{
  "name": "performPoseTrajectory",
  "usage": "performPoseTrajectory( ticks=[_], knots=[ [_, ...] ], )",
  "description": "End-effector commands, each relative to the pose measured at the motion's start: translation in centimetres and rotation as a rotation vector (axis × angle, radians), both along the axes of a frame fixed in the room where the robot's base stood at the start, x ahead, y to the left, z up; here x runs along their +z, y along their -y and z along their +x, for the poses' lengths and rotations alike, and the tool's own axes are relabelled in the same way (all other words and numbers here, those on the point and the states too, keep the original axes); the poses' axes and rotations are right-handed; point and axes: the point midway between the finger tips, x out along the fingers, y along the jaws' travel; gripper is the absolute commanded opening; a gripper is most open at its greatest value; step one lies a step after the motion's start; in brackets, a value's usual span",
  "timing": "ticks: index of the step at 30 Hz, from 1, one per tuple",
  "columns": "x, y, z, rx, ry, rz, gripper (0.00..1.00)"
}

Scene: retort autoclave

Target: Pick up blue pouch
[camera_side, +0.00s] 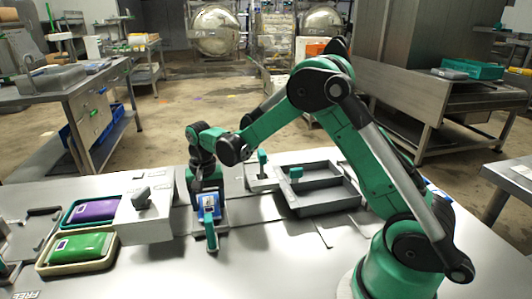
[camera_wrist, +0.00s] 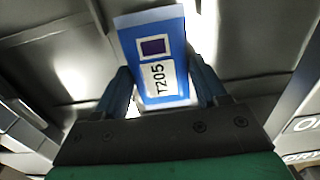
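The blue pouch (camera_wrist: 181,28) has a white label reading T205 with a dark square above it. In the wrist view it stands between the two fingers of my gripper (camera_wrist: 163,84), which appear to touch it on both sides. In the side view the blue pouch (camera_side: 208,201) shows small at my gripper (camera_side: 210,222), low over the grey worktop, right of the grey box. I cannot tell whether the pouch is clear of the surface.
A purple pouch (camera_side: 95,211) lies in a teal tray, and a green pouch (camera_side: 80,247) lies in a beige tray (camera_side: 44,268), at left. A grey box (camera_side: 143,225) stands beside them. An open grey tray (camera_side: 322,205) lies right of my gripper. The front middle of the worktop is clear.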

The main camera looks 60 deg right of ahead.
Motion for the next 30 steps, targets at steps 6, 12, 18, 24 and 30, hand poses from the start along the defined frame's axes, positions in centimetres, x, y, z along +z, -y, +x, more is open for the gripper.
performPoseTrajectory(
  ticks=[6,12,18,24,30],
  knots=[
    [0.0,0.0,0.0,0.000,0.000,0.000,0.12],
    [0.8,0.0,0.0,0.000,0.000,0.000,0.12],
    [4.1,0.0,0.0,0.000,0.000,0.000,0.12],
    [10.2,0.0,0.0,0.000,0.000,0.000,0.12],
    [15.2,0.0,0.0,0.000,0.000,0.000,0.12]
  ],
)
